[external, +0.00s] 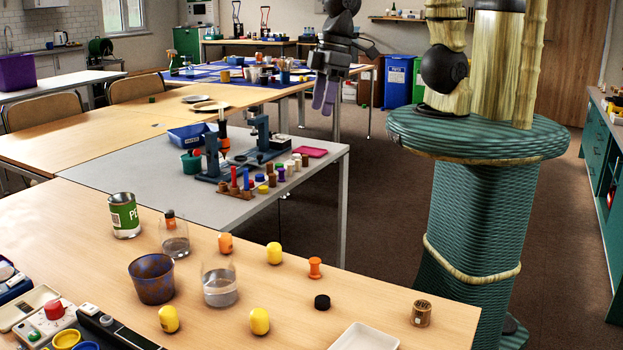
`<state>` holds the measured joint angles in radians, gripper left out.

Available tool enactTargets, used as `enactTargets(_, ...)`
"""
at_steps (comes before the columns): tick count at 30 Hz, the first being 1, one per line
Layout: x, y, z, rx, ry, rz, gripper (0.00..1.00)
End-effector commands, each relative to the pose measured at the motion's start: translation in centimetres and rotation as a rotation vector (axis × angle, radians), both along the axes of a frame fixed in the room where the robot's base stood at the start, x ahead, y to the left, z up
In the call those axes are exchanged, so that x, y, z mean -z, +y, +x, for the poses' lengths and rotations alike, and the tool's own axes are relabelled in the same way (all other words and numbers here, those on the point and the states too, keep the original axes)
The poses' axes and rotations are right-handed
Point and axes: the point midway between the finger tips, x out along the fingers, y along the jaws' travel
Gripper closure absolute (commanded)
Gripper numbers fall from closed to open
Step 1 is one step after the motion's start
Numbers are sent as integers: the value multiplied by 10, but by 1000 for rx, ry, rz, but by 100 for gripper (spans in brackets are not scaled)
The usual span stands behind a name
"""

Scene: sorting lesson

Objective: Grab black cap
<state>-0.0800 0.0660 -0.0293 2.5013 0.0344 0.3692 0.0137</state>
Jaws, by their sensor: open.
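A small black cap (322,302) lies flat on the near wooden table, right of the middle. An orange spool stands behind it and a white tray lies in front of it to the right. My gripper (325,94) hangs at the top middle, over the floor beyond the near table, well away from the cap. Its two purple-grey fingers point down and look apart and empty.
The near table (215,328) also holds an orange spool (315,268), a wooden cylinder (421,313), a white tray (365,338), several yellow pieces, glasses (219,282), a brown cup (152,279) and a can (124,215). A grey table (320,178) stands behind.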

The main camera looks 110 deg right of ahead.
Motion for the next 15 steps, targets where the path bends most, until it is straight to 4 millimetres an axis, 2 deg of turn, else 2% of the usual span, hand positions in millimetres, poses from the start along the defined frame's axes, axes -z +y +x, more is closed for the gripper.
enactTargets(7, 41, 73, 47, -45, 94, 24, 48)
enactTargets(12, 76, 133, 66, -74, 150, 12, 48)
enactTargets(15, 99, 171, 71, -96, 175, -3, 48)
